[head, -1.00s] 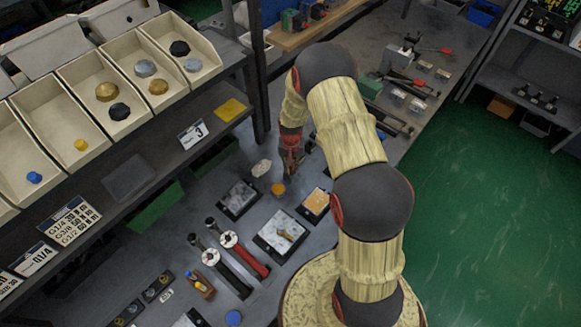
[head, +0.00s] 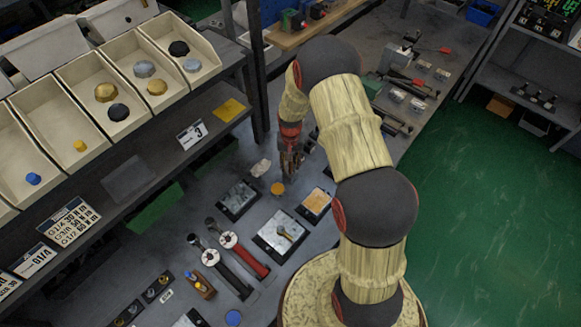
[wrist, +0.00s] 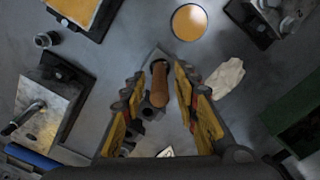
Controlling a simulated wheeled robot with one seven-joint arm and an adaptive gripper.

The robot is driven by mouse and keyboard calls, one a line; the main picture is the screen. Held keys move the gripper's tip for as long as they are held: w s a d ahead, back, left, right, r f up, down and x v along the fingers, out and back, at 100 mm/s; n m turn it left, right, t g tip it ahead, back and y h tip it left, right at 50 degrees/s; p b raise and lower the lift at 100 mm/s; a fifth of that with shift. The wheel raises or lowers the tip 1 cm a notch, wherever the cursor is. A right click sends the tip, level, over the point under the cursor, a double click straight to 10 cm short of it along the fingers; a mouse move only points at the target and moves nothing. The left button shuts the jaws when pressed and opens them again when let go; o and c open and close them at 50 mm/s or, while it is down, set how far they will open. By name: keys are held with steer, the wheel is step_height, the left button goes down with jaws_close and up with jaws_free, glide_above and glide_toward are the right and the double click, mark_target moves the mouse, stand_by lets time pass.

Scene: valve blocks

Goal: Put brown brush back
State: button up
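In the wrist view a brown, elongated piece that looks like the brush (wrist: 159,84) lies between the two fingers of my gripper (wrist: 162,75). The fingers stand apart on either side of it, with a narrow gap visible on the right. Dark cylindrical parts lie close beside it, so its full outline is unclear. In the head view my gripper (head: 289,170) points down at the bench, behind the yellow disc. The brush itself cannot be made out there.
A yellow disc (head: 277,188), a crumpled white cloth (head: 261,168), a grey-topped block (head: 238,199), a white-topped block (head: 275,238) and an orange-topped block (head: 318,201) stand near the gripper. A bin shelf (head: 120,165) rises at left.

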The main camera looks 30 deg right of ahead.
step_height(320, 180, up, 9)
steer(key=shift+r, duration=0.2)
steer(key=s+a+r+n+t, duration=0.1)
steer(key=s+a+r, duration=0.1)
steer(key=r, duration=0.5)
steer(key=s+a+r+n+t, duration=0.1)
steer(key=s+a+r, duration=0.1)
steer(key=r, duration=0.6)
steer(key=s+a+r, duration=0.2)
steer(key=s+r, duration=0.1)
steer(key=r, duration=0.4)
steer(key=s+a+r+n+t, duration=0.1)
steer(key=s+a+r+n, duration=0.1)
steer(key=s+r, duration=0.4)
steer(key=s+a+r+n+t, duration=0.1)
steer(key=s+r, duration=0.4)
steer(key=s, duration=0.9)
steer(key=shift+s+a+r+n+t, duration=0.15)
steer(key=shift+a+r+n+t, duration=0.25)
steer(key=shift+a+t, duration=0.65)
steer(key=shift+a+g, duration=0.2)
steer(key=shift+g, duration=0.05)
